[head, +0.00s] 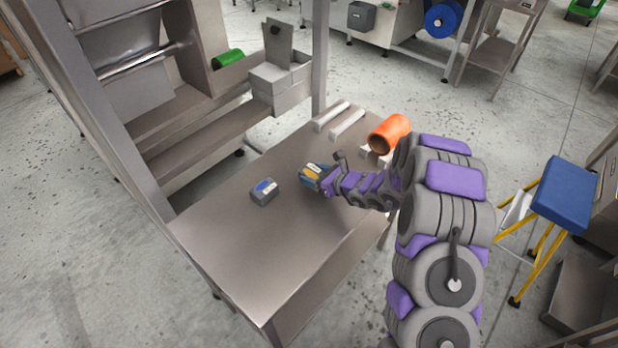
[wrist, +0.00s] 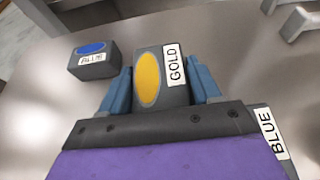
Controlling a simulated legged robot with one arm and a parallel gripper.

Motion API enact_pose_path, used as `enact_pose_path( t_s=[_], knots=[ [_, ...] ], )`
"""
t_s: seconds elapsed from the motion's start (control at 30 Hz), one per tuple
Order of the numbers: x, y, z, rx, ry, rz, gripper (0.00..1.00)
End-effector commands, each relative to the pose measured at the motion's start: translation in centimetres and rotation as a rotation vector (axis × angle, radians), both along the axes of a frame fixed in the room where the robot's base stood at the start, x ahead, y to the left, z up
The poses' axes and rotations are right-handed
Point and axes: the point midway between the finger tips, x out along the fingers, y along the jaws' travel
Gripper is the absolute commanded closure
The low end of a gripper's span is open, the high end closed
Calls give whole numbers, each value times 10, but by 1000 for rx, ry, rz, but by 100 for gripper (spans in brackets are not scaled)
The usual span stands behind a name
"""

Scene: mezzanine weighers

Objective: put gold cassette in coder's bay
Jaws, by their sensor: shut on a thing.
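The gold cassette (wrist: 150,82) is dark grey with a yellow oval and a label reading GOLD. My gripper (wrist: 162,92) is shut on it, with one blue finger on each side. In the head view my gripper (head: 314,174) is low over the steel table, with the gold cassette (head: 308,173) partly hidden in it. I cannot tell whether the cassette touches the table. A dark cassette with a blue oval (head: 264,191) lies apart to the left, and also shows in the wrist view (wrist: 93,60). No coder's bay is clearly marked.
A BLUE label (wrist: 271,134) shows beside my gripper, its bearer mostly hidden. An orange roll (head: 389,132) and pale rails (head: 347,122) are at the table's far end. A grey box-like unit (head: 285,90) with an upright plate stands beyond. The table's near part (head: 245,250) is clear.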

Motion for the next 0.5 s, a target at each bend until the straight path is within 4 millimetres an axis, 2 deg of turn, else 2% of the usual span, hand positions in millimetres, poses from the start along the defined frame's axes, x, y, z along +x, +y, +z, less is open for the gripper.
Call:
enact_pose_path(
  t_s=[0.1, 0.33, 0.5],
  knots=[
    [13, 10, -3, -1, 0, 1, 70],
    [24, 19, -3, 0, 1, 2, 70],
    [24, 17, -30, 0, 6, -1, 70]
  ],
)
